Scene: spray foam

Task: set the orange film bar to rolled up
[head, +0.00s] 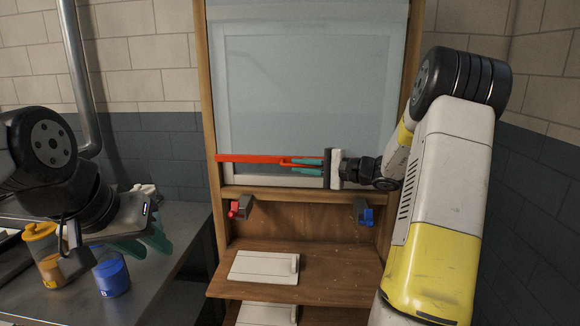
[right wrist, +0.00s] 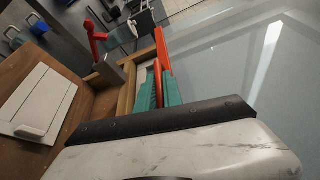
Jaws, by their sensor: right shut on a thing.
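The orange film bar (head: 250,158) lies level across the lower part of the pale window panel (head: 300,90), just above the wooden sill. My right gripper (head: 306,165) reaches in from the right, its teal fingers at the bar's right part. In the right wrist view the bar (right wrist: 163,48) runs away from between the teal fingers (right wrist: 160,88), which are shut on it. The gripped part is mostly hidden by the fingers. My left gripper (head: 144,243) hangs over the bench at the left, away from the bar; its finger gap is unclear.
Below the sill are a red-handled clamp (head: 238,208) and a blue-handled clamp (head: 364,212). White panels (head: 262,267) sit on the wooden shelves. A blue container (head: 111,278) and an orange-topped container (head: 42,250) stand on the left bench. The panel above the bar looks clear.

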